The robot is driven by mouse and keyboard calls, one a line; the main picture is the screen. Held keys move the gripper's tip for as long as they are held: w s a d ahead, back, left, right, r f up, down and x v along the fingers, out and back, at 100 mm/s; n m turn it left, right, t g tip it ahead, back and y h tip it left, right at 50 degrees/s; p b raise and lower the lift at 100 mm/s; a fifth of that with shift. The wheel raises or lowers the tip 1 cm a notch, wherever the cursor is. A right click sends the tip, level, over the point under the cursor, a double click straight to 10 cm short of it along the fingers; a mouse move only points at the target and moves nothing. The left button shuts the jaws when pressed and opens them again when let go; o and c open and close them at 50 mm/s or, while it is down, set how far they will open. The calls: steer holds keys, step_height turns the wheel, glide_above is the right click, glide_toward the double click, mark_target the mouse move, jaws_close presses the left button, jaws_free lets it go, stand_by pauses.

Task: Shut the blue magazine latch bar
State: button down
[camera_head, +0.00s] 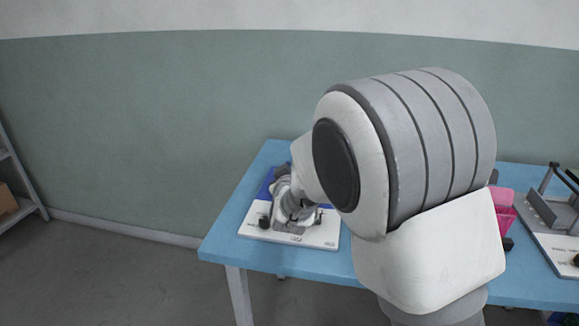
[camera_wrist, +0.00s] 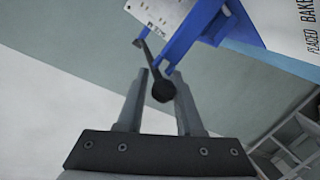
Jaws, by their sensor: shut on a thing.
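The blue latch part (camera_wrist: 192,36) shows at the top of the wrist view, beside a white printed plate (camera_wrist: 158,12). A dark lever (camera_wrist: 147,57) with a round black knob (camera_wrist: 163,91) reaches down from it. My gripper (camera_wrist: 159,78) is shut on this knob, which sits between its two grey fingers. In the head view, my gripper (camera_head: 294,215) is low over the white base plate (camera_head: 255,231), and blue (camera_head: 265,186) shows behind it. My arm hides much of the fixture there, so I cannot tell the bar's exact angle.
The fixture stands on the left part of a blue table (camera_head: 225,229). A pink bin (camera_head: 502,208) and another grey fixture (camera_head: 545,212) stand to the right. A shelf with a brown box (camera_head: 6,200) is at the far left. Floor left of the table is clear.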

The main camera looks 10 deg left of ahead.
steer(key=shift+d+f, duration=0.2)
steer(key=shift+f, duration=0.4)
steer(key=c, duration=0.8)
jaws_free()
steer(key=shift+c, duration=0.2)
steer(key=shift+o, duration=0.9)
steer(key=shift+r, duration=0.2)
steer(key=shift+s+r, duration=0.15)
steer(key=shift+s, duration=0.1)
steer(key=p+v, duration=0.4)
steer(key=v, duration=1.3)
steer(key=shift+w, duration=0.1)
